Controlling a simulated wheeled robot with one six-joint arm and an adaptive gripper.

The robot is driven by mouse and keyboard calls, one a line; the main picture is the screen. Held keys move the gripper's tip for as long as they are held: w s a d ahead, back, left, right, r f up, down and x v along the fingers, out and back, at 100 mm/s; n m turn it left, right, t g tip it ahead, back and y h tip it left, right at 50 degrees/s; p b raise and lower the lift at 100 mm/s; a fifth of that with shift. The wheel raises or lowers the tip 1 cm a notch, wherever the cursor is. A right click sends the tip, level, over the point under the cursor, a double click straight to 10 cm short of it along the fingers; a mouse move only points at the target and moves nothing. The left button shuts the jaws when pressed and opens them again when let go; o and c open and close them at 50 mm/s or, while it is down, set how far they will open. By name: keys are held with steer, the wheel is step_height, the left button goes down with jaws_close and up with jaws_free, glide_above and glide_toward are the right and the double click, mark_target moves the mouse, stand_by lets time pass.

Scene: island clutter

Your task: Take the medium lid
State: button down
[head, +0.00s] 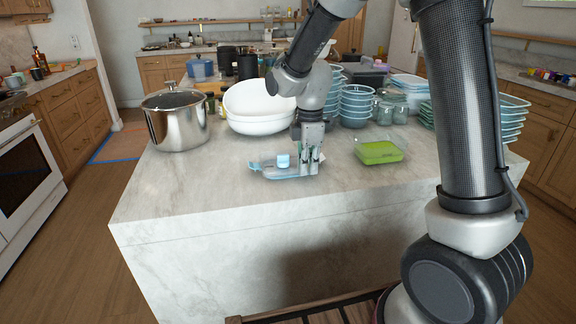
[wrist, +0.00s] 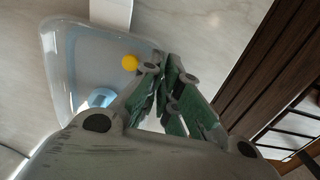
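A clear, bluish, lid-like piece (head: 270,171) lies flat near the front of the marble island in the head view; whether it is the medium lid I cannot tell by size. It also shows in the wrist view (wrist: 88,58). A small light-blue object (head: 283,160) appears on or over it, and it shows again in the wrist view (wrist: 101,98). My gripper (head: 310,160) points down at the piece's right end. In the wrist view its fingers (wrist: 168,74) are close together at the piece's edge and seem closed on it; the exact contact is hidden.
A small yellow round object (wrist: 130,63) shows beside the fingers. White bowls (head: 258,105) and a steel pot (head: 176,122) stand left. The island's front-left is clear.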

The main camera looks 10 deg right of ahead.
steer(key=shift+w+r, duration=0.1)
steer(key=shift+r, duration=1.85)
